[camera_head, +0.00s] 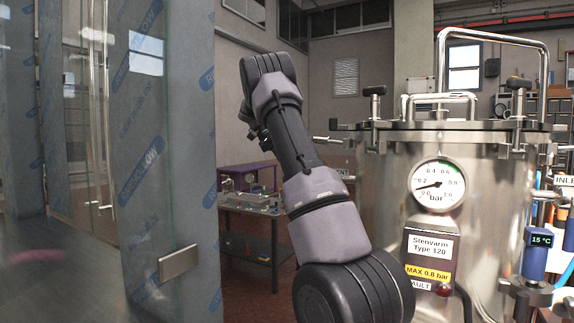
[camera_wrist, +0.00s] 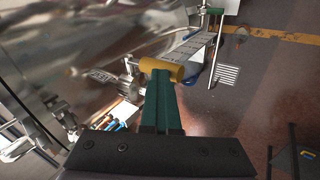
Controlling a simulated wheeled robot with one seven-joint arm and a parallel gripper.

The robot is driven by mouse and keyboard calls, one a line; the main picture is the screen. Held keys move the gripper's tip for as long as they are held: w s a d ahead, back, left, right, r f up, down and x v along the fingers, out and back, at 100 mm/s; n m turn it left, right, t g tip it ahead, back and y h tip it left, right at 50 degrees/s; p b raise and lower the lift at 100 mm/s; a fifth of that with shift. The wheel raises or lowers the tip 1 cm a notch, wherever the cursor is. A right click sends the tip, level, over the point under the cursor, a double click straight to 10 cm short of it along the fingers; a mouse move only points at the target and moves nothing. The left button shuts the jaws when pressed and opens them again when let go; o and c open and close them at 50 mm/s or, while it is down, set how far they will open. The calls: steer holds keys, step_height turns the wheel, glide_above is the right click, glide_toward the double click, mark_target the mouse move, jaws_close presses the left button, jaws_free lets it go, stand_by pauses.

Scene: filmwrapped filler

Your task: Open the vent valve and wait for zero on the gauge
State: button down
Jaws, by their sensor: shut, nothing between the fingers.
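The steel vessel (camera_head: 480,210) stands at the right of the head view. Its round gauge (camera_head: 437,186) has the needle pointing left, between the 0.0 and 0.2 marks. In the wrist view, a yellow cylindrical handle (camera_wrist: 161,69) on a metal fitting lies right at the fingertips of my gripper (camera_wrist: 160,84). I take it for the vent valve handle. The green fingers are shut together with nothing between them. Whether they touch the handle I cannot tell.
A glass panel with blue-printed film (camera_head: 165,130) stands close left of my arm. A bench with purple equipment (camera_head: 250,200) is behind. Clamps and bent handles (camera_head: 480,38) rise from the vessel lid. Open floor (camera_wrist: 240,110) shows right of the fingers.

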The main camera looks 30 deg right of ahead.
steer(key=shift+a+f, duration=0.2)
steer(key=shift+f, duration=0.4)
steer(key=v, duration=1.1)
steer(key=shift+d+r, duration=0.25)
steer(key=shift+r, duration=0.25)
